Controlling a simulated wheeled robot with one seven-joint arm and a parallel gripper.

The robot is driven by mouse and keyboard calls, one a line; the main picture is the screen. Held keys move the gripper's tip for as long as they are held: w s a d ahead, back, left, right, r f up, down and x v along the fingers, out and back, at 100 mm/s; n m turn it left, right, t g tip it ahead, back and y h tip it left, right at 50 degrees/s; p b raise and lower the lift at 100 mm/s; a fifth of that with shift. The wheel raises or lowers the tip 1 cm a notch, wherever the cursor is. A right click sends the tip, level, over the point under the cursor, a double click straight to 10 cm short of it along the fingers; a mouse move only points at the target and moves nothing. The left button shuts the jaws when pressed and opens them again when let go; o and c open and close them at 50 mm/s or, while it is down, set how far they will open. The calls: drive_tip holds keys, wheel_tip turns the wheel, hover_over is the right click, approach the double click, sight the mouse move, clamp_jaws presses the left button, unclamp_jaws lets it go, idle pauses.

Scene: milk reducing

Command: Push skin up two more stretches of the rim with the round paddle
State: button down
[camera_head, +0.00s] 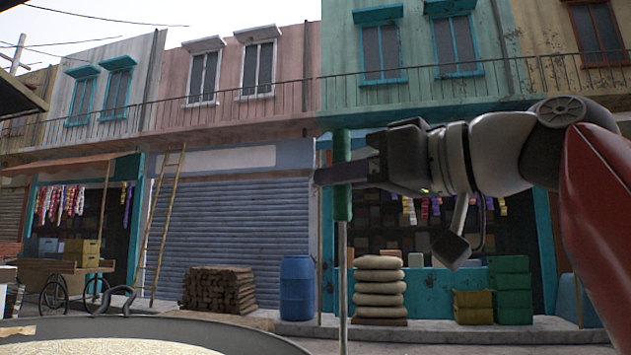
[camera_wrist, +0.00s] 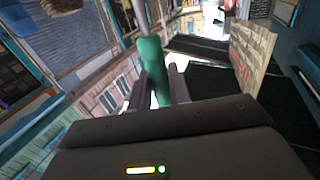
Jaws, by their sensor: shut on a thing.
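My gripper (camera_head: 341,174) is shut on the green handle (camera_head: 342,205) of the paddle. The handle stands upright, and a thin metal shaft (camera_head: 343,270) runs down from it past the bottom of the head view. The round end of the paddle is out of view. A wide pan (camera_head: 165,328) shows at the bottom left of the head view, with a pale, textured milk surface (camera_head: 110,348) inside its rim. The shaft stands to the right of the visible rim. In the wrist view the green handle (camera_wrist: 152,70) sits between my two fingers.
A dark curved pan handle (camera_head: 114,300) rises at the far rim. Beyond are a wooden cart (camera_head: 60,265), a ladder (camera_head: 165,225), stacked logs (camera_head: 218,290), a blue barrel (camera_head: 297,287), sacks (camera_head: 379,288) and green crates (camera_head: 511,290) along the shop fronts. The air around my gripper looks clear.

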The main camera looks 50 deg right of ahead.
drive_tip(key=s, duration=0.9)
drive_tip(key=shift+s+a, duration=0.15)
drive_tip(key=shift+s, duration=0.05)
idle(0.8)
